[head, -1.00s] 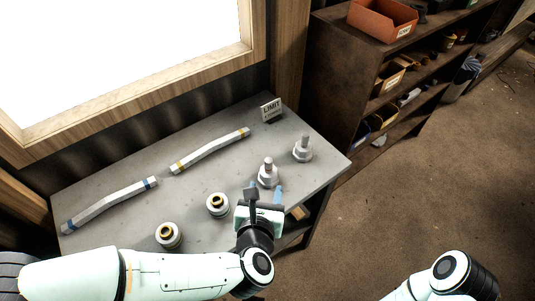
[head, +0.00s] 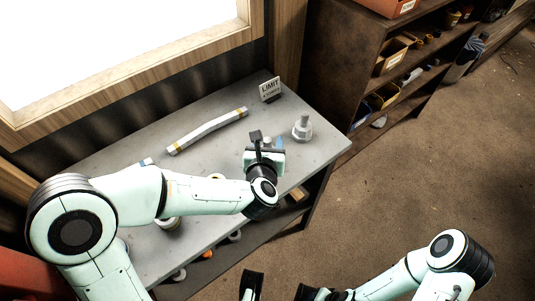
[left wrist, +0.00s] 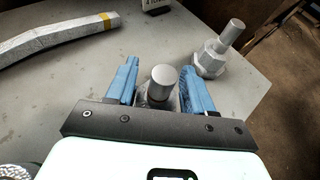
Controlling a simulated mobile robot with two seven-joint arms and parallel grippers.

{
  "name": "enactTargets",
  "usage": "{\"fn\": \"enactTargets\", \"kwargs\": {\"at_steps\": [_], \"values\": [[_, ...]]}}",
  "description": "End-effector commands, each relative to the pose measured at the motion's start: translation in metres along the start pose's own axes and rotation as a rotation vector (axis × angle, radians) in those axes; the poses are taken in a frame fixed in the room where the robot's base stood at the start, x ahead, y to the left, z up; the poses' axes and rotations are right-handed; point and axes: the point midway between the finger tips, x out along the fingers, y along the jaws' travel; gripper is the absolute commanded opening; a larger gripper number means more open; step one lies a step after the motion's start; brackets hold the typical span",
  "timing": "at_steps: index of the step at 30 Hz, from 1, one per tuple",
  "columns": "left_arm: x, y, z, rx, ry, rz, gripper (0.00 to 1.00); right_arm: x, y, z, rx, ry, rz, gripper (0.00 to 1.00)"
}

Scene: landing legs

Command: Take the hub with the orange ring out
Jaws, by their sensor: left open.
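In the left wrist view a silver post with a round top (left wrist: 163,85) stands between the blue fingers of my open left gripper (left wrist: 160,88). No orange ring shows on it; its lower part is hidden. In the head view my left gripper (head: 265,150) is over the table around this post. A pale hub (head: 168,223) shows partly below my left forearm, its ring mostly covered. On the shelf below the tabletop is a small orange item (head: 207,254), too small to identify. My right gripper (head: 278,290) is open and empty at the bottom, off the table.
A second silver post (head: 302,127) stands to the right on the grey table (head: 215,108). A white leg with yellow bands (head: 207,130) lies behind, near a LIMIT sign (head: 270,90). A brown shelf (head: 355,60) stands at the right. Open floor lies in front of it.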

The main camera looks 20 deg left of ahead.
Motion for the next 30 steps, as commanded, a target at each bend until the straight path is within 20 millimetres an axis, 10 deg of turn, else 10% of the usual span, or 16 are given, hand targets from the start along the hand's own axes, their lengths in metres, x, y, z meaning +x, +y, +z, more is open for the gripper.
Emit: {"fn": "enactTargets", "kwargs": {"at_steps": [10, 15, 30], "values": [[0.0118, 0.0000, 0.0005, 0.001, -0.001, -0.001, 0.52, 0.0004, 0.0003, -0.0014, 0.000, 0.004, 0.000, 0.43], [0.0116, 0.0000, 0.0004, 0.001, -0.001, 0.000, 0.00, 0.0005, 0.0002, -0.0014, 0.000, 0.004, 0.000, 0.43], [0.0089, -0.0002, 0.0074, 0.000, -0.005, 0.000, 0.00, -0.0014, -0.0005, 0.0009, 0.000, -0.002, 0.000, 0.43]]}}
